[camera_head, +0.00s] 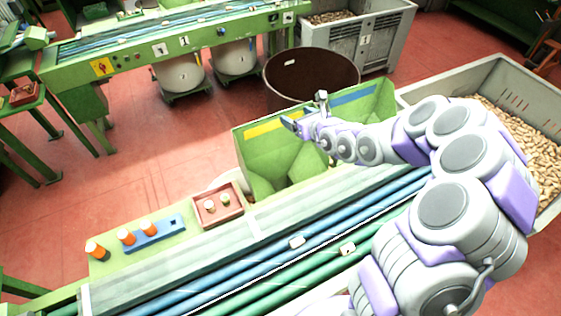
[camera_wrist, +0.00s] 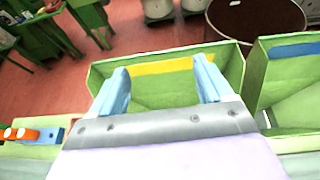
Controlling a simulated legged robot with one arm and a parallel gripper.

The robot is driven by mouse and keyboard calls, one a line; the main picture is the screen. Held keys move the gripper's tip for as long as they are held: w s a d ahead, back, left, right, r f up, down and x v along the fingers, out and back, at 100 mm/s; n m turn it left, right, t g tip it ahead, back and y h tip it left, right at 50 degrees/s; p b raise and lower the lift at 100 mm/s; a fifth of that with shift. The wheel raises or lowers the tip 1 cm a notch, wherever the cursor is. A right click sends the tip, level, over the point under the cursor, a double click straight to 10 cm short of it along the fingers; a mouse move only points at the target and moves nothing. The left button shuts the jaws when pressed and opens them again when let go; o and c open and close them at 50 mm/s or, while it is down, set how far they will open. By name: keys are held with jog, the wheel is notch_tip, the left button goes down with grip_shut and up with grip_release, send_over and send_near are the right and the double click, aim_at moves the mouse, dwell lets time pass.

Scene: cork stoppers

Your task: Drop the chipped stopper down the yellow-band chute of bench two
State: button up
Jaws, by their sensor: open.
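The yellow-band chute is a green open-topped bin (camera_head: 262,160) with a yellow strip along its back rim. It also shows in the wrist view (camera_wrist: 150,95), with the yellow strip between my fingertips. My gripper (camera_head: 294,123) is over this chute, towards its right side in the head view. In the wrist view my gripper's (camera_wrist: 162,75) blue fingers are spread wide with nothing between them. No stopper shows inside the visible part of the chute; its bottom is partly hidden. I cannot tell which stopper is the chipped one.
A blue-band chute (camera_head: 373,100) stands right of the yellow one. A reddish tray (camera_head: 203,221) holds two small stoppers, beside a blue holder (camera_head: 160,235) and orange-topped items. Pale pieces (camera_head: 297,242) lie on the belts. A brown barrel (camera_head: 305,95) stands behind.

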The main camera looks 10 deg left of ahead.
jog(key=b+v, duration=0.1)
jog(key=v, duration=1.3)
jog(key=shift+s+d+b, duration=0.15)
jog(key=shift+d+b, duration=0.15)
jog(key=shift+b, duration=0.05)
jog(key=shift+s+a+r, duration=0.1)
